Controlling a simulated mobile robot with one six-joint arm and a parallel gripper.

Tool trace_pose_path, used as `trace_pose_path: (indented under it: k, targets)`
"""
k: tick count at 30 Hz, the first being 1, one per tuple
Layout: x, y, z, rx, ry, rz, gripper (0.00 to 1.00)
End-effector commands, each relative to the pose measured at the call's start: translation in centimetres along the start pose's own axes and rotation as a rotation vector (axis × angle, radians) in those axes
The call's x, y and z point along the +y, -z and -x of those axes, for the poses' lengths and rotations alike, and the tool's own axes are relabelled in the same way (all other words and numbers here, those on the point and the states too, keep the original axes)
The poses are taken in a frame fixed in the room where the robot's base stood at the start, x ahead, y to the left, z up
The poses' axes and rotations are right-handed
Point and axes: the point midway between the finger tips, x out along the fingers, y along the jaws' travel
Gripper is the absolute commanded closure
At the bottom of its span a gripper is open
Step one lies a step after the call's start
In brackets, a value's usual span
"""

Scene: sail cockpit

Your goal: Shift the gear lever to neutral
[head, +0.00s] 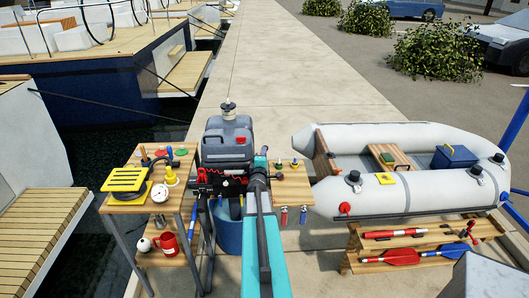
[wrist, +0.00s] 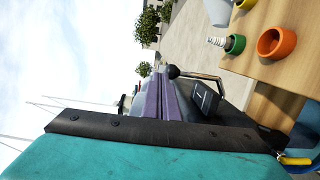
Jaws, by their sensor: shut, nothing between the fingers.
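The grey outboard motor (head: 228,145) stands in the middle of the head view. A lever with a black ball knob (wrist: 173,71) on a bent metal rod shows in the wrist view and appears to be the gear lever. A dark block with a white mark (wrist: 206,98) sits below the rod. My gripper (wrist: 160,78) has its purple fingers together with nothing between them. The fingertips are right beside the knob; I cannot tell whether they touch it. In the head view my gripper (head: 262,158) is at the motor's right side, and my arm hides part of that area.
A small wooden shelf (head: 293,190) is close on the right. A blue bucket (head: 228,238) stands below. A grey inflatable boat (head: 400,195) lies farther right. The dock behind is clear.

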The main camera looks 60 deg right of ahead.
Motion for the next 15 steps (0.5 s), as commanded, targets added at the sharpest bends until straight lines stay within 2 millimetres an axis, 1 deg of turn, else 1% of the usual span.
trace_pose_path:
  k: [1,3,6,15]
  targets:
    - [0.4,0.1,0.9,0.001,0.002,0.000,1.00]
    - [0.6,0.1,1.6,0.001,0.003,0.000,1.00]
    - [0.3,0.1,2.5,0.000,0.002,0.000,1.00]
    - [0.8,0.0,5.0,0.000,0.003,0.000,1.00]
